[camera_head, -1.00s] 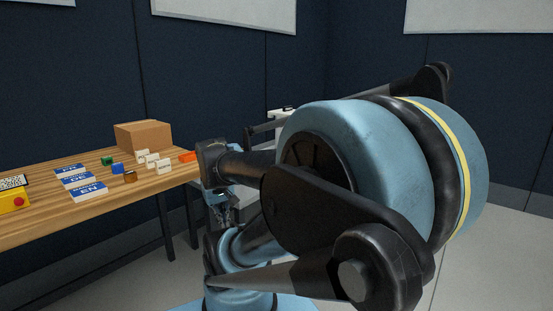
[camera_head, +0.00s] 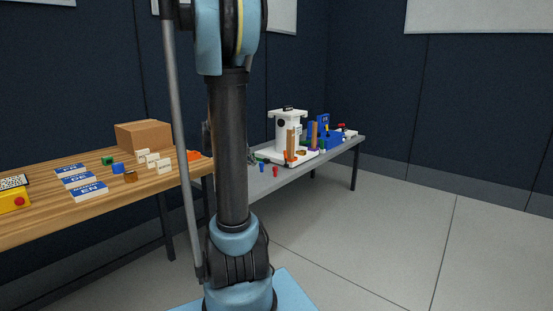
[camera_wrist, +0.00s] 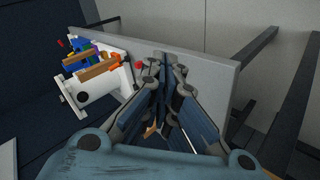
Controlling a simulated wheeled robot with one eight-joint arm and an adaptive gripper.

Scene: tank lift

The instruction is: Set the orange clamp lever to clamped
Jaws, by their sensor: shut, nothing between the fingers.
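A small orange piece that looks like the clamp lever (camera_head: 287,155) is at the front of the white tank fixture (camera_head: 286,130) on the grey table. In the wrist view, orange (camera_wrist: 115,66) shows at the edge of the white tank fixture (camera_wrist: 98,88). It is too small to tell its position. My gripper (camera_wrist: 164,62) is shut and empty in the wrist view, its fingertips in front of the grey tabletop, to the right of the orange piece and apart from it in the picture. In the head view my gripper is not seen; my raised arm fills the middle.
The grey table (camera_head: 340,150) also bears blue parts (camera_head: 323,128) and small red and blue pieces beside the fixture. A wooden table (camera_head: 125,205) at left holds a cardboard box (camera_head: 143,135), labelled blocks and a yellow button box (camera_head: 14,200). The floor at right is clear.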

